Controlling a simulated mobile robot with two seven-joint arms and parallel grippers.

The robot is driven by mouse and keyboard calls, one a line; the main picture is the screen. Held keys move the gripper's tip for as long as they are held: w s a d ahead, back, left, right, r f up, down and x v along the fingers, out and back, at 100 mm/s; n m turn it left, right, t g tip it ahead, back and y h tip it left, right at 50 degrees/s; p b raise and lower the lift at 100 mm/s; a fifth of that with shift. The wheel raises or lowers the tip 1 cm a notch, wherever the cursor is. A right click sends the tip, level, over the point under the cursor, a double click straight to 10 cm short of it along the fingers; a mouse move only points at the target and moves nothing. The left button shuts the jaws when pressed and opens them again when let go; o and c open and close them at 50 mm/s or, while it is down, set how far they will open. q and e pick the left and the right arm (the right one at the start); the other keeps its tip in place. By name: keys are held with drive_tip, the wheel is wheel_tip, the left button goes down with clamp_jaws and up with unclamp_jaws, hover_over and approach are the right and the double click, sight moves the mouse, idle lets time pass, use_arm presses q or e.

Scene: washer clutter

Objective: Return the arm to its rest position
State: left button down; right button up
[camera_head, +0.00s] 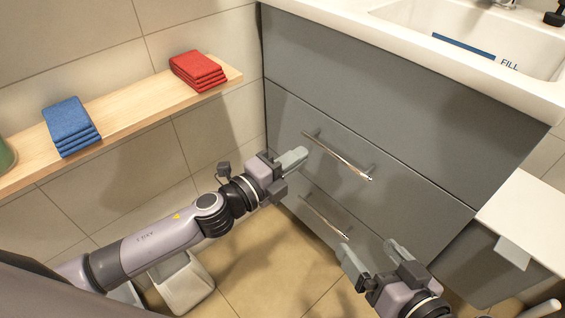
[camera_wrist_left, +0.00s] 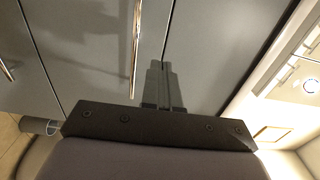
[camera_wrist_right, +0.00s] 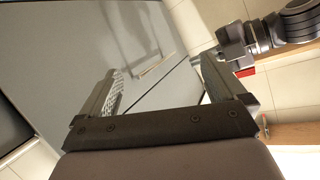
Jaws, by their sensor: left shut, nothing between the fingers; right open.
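My left gripper (camera_head: 293,158) is shut and empty, in front of the grey drawer cabinet (camera_head: 350,75) and near the left end of the upper metal handle (camera_head: 338,156). In the left wrist view its closed fingers (camera_wrist_left: 160,80) show beside a vertical-looking handle (camera_wrist_left: 136,45); I cannot tell whether they touch the cabinet. My right gripper (camera_head: 372,255) is open and empty, low in front of the cabinet at the lower right. The right wrist view shows its two fingers (camera_wrist_right: 165,90) spread apart with nothing between them.
A wooden shelf (camera_head: 130,118) on the left wall holds folded blue cloths (camera_head: 70,125) and red cloths (camera_head: 198,70). A white counter with a sink (camera_head: 480,38) tops the cabinet. A lower handle (camera_head: 325,216) and a white-topped bin (camera_head: 530,215) are near the right gripper. Tiled floor (camera_head: 265,270) lies between the arms.

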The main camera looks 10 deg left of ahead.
use_arm(q)
drive_tip(key=s+a+f+n+g+y, duration=0.1)
drive_tip(key=s+a+f+n+y, duration=0.1)
drive_tip(key=s+n, duration=0.75)
drive_tip(key=s+a+f+n+g+y, duration=0.15)
drive_tip(key=s+n, duration=0.45)
drive_tip(key=n, duration=0.6)
drive_tip(key=s+a+r+g+y+p, duration=0.1)
drive_tip(key=a+r+p, duration=0.4)
drive_tip(key=p, duration=1)
drive_tip(key=s+a+r+n+y+p, duration=0.1)
drive_tip(key=s+a+r+y+p, duration=0.3)
drive_tip(key=r+p, duration=0.5)
drive_tip(key=a+p, duration=0.1)
drive_tip(key=p, duration=0.6)
drive_tip(key=shift+r+g, duration=0.35)
use_arm(e)
drive_tip(key=s+d+r+h, duration=0.2)
drive_tip(key=d+r, duration=0.3)
drive_tip(key=r, duration=0.2)
drive_tip(key=s+d+r+g+h, duration=0.1)
drive_tip(key=s+d+r+h, duration=0.2)
drive_tip(key=d+r, duration=0.3)
wheel_tip(320, 180, up, 2)
drive_tip(key=shift+r, duration=0.1)
use_arm(q)
drive_tip(key=shift+s, duration=0.1)
